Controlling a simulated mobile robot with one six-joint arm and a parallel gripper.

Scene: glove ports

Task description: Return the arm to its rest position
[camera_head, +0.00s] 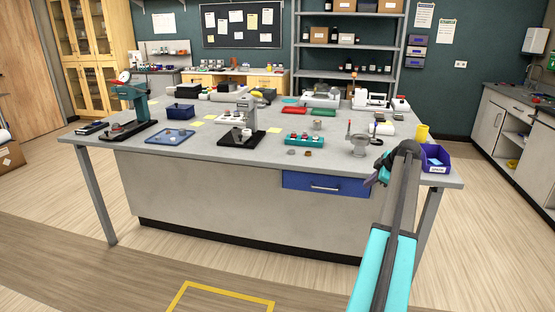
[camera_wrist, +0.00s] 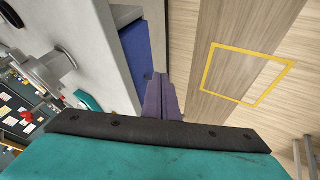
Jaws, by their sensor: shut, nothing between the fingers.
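My arm rises from the lower right of the head view and bends over near the front right of the workbench (camera_head: 225,150). My gripper (camera_head: 369,182) hangs in front of the bench's front edge, to the right of the blue drawer (camera_head: 325,184). In the wrist view its purple fingers (camera_wrist: 161,82) lie together with nothing between them. The blue drawer (camera_wrist: 137,60) shows just left of the fingers in the wrist view. I cannot tell the exact gap between the fingers and the bench.
A purple bin (camera_head: 436,160) and a yellow cup (camera_head: 422,133) stand at the bench's right end, close to my arm. A grey fixture (camera_head: 359,146) stands left of them. The floor in front, with a yellow outlined square (camera_head: 222,291), is clear.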

